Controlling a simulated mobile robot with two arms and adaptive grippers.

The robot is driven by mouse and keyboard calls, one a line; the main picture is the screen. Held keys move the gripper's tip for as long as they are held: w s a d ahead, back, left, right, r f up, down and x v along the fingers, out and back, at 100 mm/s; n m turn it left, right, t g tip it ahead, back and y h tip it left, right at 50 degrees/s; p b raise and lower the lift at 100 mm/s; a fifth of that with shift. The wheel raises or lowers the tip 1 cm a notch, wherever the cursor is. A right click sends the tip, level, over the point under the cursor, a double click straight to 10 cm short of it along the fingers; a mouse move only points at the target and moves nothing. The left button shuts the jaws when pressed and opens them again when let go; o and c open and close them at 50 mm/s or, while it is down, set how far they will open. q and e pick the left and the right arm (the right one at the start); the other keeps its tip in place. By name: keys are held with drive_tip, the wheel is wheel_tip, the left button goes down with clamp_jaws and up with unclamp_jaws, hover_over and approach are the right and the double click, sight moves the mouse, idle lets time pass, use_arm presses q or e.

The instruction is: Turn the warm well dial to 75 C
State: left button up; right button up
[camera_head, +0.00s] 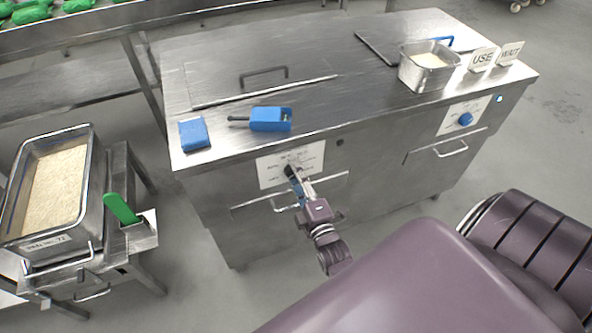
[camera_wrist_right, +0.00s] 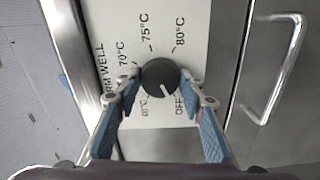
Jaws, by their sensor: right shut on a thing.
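The warm well dial is a round black knob (camera_wrist_right: 160,77) on a white plate (camera_head: 312,156) on the front of the steel counter. In the right wrist view the plate reads 70, 75 and 80 °C and OFF; another mark at lower left is hard to read. The knob's short white line points down and slightly right, toward OFF. My right gripper (camera_head: 298,181) reaches the dial from the front. In the wrist view its blue-padded fingers (camera_wrist_right: 168,91) are on either side of the knob, shut on it. My left gripper is not in view.
A second plate with a blue dial (camera_head: 465,118) is at the counter's right. A blue device (camera_head: 270,119) and blue block (camera_head: 194,134) lie on top. A steel pan (camera_head: 428,80) stands near USE (camera_head: 482,60) and WAIT (camera_head: 510,52) signs. Drawer handles (camera_wrist_right: 286,72) protrude beside my gripper.

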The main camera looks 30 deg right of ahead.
drive_tip(key=shift+f+n+b, duration=0.1)
drive_tip(key=shift+n+b, duration=0.85)
drive_tip(key=shift+n, duration=16.45)
drive_tip(key=o, duration=1.2)
drive_tip(key=shift+m, duration=0.3)
drive_tip(key=shift+c, duration=0.2)
